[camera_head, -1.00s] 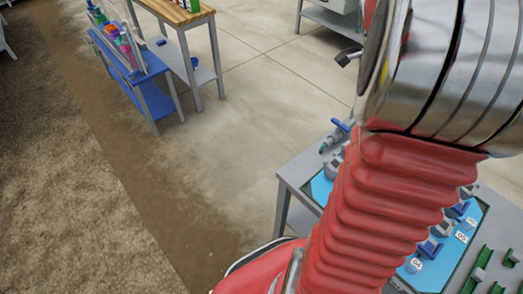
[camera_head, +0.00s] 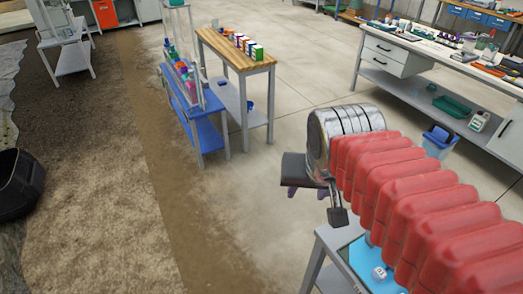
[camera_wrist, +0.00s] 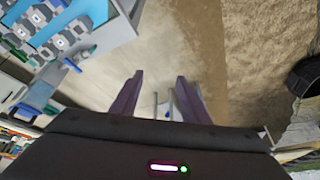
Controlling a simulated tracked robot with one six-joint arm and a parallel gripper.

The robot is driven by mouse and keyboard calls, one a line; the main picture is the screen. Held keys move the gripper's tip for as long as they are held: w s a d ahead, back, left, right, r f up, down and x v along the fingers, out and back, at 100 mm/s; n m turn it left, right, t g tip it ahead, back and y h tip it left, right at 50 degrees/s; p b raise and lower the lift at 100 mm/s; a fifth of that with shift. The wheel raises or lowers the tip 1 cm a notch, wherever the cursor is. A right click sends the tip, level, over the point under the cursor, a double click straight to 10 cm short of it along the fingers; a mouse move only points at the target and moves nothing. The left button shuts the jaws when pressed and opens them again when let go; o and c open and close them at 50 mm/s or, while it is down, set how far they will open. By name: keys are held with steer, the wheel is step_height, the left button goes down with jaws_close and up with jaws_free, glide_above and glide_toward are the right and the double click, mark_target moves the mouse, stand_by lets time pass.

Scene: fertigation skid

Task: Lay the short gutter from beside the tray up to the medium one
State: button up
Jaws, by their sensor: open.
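My gripper (camera_head: 304,192) hangs past the far edge of the grey work table, its two purple fingers spread. The wrist view shows the fingers (camera_wrist: 158,85) apart with only floor and distant furniture between them. A light blue tray (camera_head: 358,256) lies on the table, mostly hidden behind my arm. In the wrist view the tray (camera_wrist: 72,27) is at the upper left and holds several grey fittings. I cannot make out the short or the medium gutter in either current view.
The grey table (camera_head: 318,262) stands at the lower right. A blue bench (camera_head: 207,133) and a wood-topped table (camera_head: 237,52) stand beyond, and a long workbench (camera_head: 400,45) at the back right. A black tub (camera_head: 18,185) sits at left.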

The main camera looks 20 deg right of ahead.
steer(key=a+n, duration=0.1)
steer(key=s+a+n, duration=0.1)
steer(key=a, duration=0.1)
steer(key=s+a+n+t+y, duration=0.1)
steer(key=a+n, duration=0.1)
steer(key=shift+s+f, duration=0.25)
steer(key=shift+f, duration=0.1)
